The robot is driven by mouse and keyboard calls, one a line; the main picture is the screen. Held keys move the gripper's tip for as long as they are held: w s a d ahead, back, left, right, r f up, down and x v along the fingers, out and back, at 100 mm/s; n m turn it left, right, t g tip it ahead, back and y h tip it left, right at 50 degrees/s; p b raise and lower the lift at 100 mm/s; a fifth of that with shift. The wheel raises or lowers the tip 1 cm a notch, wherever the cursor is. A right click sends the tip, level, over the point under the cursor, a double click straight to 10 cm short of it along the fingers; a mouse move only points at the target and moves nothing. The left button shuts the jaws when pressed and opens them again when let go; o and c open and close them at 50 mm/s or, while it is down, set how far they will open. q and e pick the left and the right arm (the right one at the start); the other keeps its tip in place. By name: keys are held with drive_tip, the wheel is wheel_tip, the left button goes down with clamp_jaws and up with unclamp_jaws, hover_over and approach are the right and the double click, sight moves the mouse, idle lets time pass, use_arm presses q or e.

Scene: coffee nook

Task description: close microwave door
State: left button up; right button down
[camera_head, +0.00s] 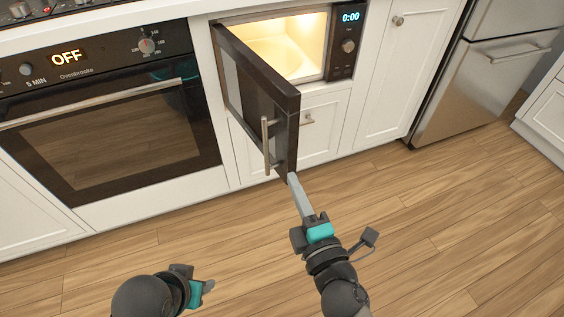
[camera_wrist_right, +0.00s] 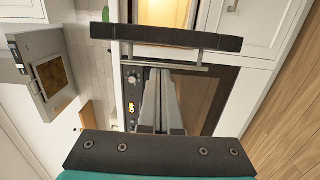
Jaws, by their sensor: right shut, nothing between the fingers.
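The microwave door (camera_head: 258,95) is dark, swung open toward me and hinged at its left side. Its silver bar handle (camera_head: 267,145) is near the free edge. The lit microwave interior (camera_head: 285,48) looks empty. My right gripper (camera_head: 293,180) is shut and empty, its tip at the door's lower free corner; I cannot tell if they touch. In the right wrist view the shut fingers (camera_wrist_right: 162,80) point toward the dark door edge (camera_wrist_right: 165,38) and the handle (camera_wrist_right: 160,64). My left gripper (camera_head: 207,287) is low over the floor, away from the door; its fingers are mostly hidden.
A black oven (camera_head: 110,110) showing OFF is to the left of the microwave. The control panel (camera_head: 347,40) reads 0:00. White cabinets (camera_head: 405,70) and a steel fridge (camera_head: 475,85) stand to the right. The wooden floor (camera_head: 450,220) is clear.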

sight(280, 150)
drive_tip(key=x, duration=1)
drive_tip(key=shift+d, duration=0.1)
idle(0.3)
